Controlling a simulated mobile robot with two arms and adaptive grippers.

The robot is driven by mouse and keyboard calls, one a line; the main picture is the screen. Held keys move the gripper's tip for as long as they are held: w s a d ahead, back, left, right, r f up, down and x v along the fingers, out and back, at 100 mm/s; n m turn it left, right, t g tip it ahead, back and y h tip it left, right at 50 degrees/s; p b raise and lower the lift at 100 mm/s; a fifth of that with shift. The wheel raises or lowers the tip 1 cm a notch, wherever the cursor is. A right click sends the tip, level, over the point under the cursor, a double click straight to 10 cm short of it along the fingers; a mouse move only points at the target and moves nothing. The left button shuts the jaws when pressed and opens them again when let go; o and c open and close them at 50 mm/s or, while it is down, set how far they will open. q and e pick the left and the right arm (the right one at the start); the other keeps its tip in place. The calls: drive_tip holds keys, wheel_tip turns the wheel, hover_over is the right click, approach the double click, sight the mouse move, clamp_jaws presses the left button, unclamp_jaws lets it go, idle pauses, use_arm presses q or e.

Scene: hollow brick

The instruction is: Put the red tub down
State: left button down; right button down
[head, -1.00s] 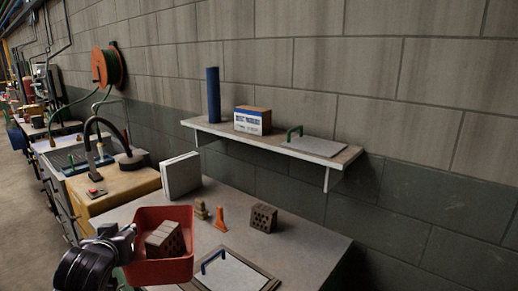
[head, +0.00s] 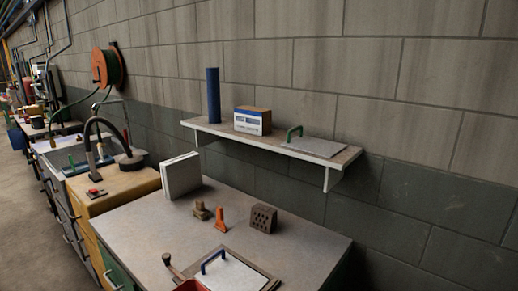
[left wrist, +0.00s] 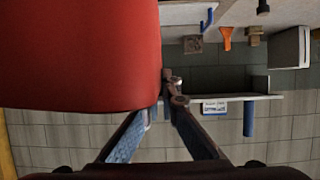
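The red tub (head: 190,287) shows only as a small piece of its rim at the bottom edge of the head view, in front of the workbench. In the left wrist view the tub (left wrist: 80,55) fills the upper left, close to the camera. My left gripper (left wrist: 172,82) has its fingertips together at the tub's edge and appears shut on it. The tub's inside and base are hidden, so I cannot tell whether it touches anything. My left gripper is not clearly visible in the head view. My right gripper is in neither view.
The workbench (head: 140,238) has clear room at left and centre. On it are a white block (head: 181,176), a brass fitting (head: 200,210), an orange cone (head: 221,220), a hollow brick (head: 263,218) and a blue-handled board (head: 230,273).

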use_arm(q)
drive_tip(key=s+d+m+h, duration=0.1)
drive_tip(key=s+d+m+g, duration=0.1)
drive_tip(key=s, duration=0.1)
drive_tip(key=s+d+m+g+h, duration=0.1)
drive_tip(key=s, duration=0.1)
drive_tip(key=shift+s+d+f+h, duration=0.1)
drive_tip(key=shift+d+f+h, duration=0.05)
drive_tip(key=shift+f+h, duration=0.2)
drive_tip(key=shift+f+g, duration=0.15)
drive_tip(key=shift+g, duration=0.15)
idle(0.8)
